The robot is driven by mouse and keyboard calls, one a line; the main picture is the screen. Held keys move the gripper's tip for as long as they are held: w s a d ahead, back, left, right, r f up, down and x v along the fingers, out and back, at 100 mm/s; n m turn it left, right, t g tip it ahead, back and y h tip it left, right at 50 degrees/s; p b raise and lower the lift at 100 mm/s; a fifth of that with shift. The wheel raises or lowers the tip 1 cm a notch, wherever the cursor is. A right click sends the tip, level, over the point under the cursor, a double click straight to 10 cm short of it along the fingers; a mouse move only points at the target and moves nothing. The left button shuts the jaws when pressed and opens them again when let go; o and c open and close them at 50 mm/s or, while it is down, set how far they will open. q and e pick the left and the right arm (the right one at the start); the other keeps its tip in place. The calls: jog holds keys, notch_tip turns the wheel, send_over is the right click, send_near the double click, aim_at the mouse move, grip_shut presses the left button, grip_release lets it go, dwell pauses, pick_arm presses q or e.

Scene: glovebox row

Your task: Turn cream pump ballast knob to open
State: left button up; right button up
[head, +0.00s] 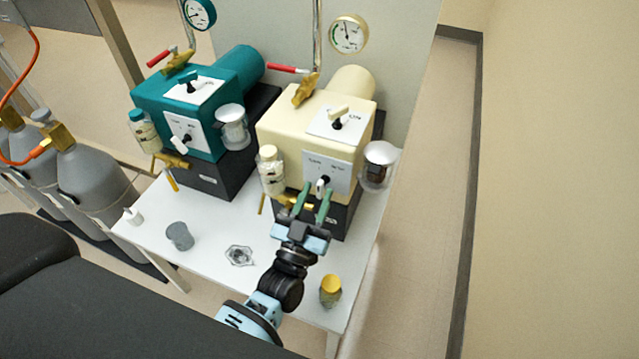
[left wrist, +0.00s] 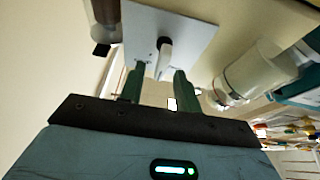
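The cream pump (head: 285,125) stands at the right end of the white table. Its front plate (head: 327,170) carries a small black and white knob (head: 321,186); the plate's lettering is too small to read. My left gripper (head: 315,193) is in front of this plate with its two green fingers apart. In the left wrist view the white knob bar (left wrist: 164,58) stands roughly upright in the picture, between the fingertips (left wrist: 160,70), with a gap on each side. I cannot tell how far the tips reach along it. My right gripper is not in view.
A teal pump (head: 165,97) stands to the left. A glass jar (head: 378,170) and a small bottle (head: 271,172) flank the cream pump's front. A grey cup (head: 180,237), a hexagonal dish (head: 240,256) and a yellow-topped jar (head: 330,291) sit on the table (head: 205,268).

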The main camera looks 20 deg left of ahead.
pick_arm(q)
jog(key=shift+x, duration=1.4)
jog(key=shift+c, duration=0.2)
grip_shut()
